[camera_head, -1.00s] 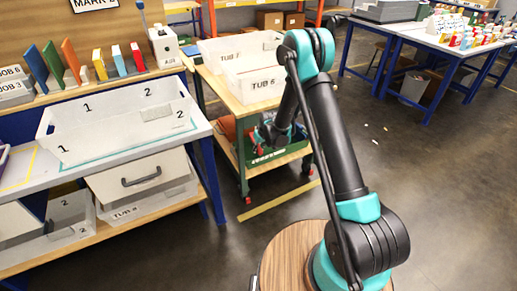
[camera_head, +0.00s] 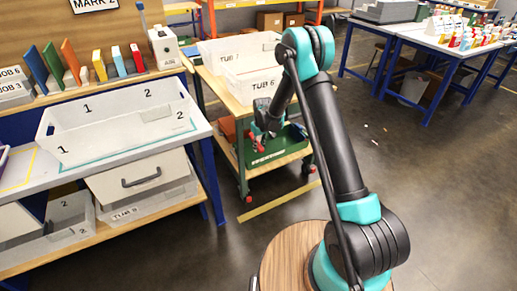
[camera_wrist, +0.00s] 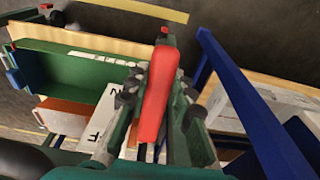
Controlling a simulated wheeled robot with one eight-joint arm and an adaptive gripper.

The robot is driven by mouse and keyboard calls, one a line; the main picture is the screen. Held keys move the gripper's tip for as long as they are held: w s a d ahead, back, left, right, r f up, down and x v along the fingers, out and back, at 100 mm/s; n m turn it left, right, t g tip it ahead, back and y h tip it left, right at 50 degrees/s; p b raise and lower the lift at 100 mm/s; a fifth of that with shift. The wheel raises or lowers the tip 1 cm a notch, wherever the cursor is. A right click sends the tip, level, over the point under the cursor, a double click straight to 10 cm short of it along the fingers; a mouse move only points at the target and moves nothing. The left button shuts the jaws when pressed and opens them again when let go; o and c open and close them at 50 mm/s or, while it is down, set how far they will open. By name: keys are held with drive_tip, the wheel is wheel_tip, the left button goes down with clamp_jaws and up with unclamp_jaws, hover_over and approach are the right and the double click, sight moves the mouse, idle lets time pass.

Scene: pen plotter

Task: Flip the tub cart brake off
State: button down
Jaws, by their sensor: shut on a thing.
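The tub cart (camera_head: 238,100) stands beside the left bench, with two white tubs on its wooden top. In the wrist view a long red lever (camera_wrist: 157,95) lies between the fingers of my gripper (camera_wrist: 156,82), which is shut on it. The lever points up the picture, tilted slightly right. In the head view my gripper (camera_head: 259,134) is low at the cart's near side, beside a cart leg and below the top. Small red parts show there; my arm partly hides the cart's right side.
A green bin (camera_head: 272,149) sits on the cart's lower shelf; it also shows in the wrist view (camera_wrist: 75,72). The blue bench leg (camera_wrist: 245,100) stands close to the right of my gripper. Open floor lies right of the cart.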

sight(259, 145)
drive_tip(key=shift+w+a+r+g+h, duration=0.15)
drive_tip(key=shift+r+g+h, duration=1.05)
drive_tip(key=shift+r+g, duration=0.65)
drive_tip(key=c, duration=1.3)
unclamp_jaws()
drive_tip(key=v, duration=1.2)
